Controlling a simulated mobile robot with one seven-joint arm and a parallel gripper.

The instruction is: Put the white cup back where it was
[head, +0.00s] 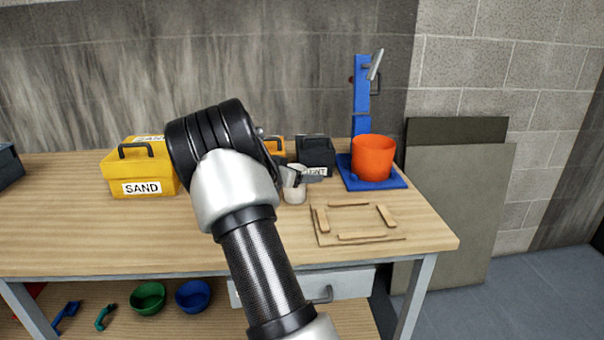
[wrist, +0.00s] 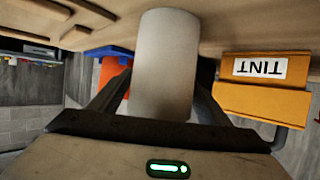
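The white cup (head: 294,192) is near the middle of the workbench, in front of a dark labelled box. It looks upright at or just above the bench top; I cannot tell whether it touches. In the wrist view, which is upside down, the pale cup (wrist: 165,65) fills the space between the two fingers. My gripper (head: 306,177) reaches it from behind my arm, and in the wrist view my gripper (wrist: 165,92) has a finger against each side of the cup with no clear gap. My arm hides part of the bench behind it.
A yellow SAND box (head: 140,172) stands to the left. A dark box (head: 316,152) and an orange TINT box (wrist: 262,98) are close to the cup. To the right are an orange bucket (head: 372,157) on a blue stand and a wooden frame panel (head: 356,240).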

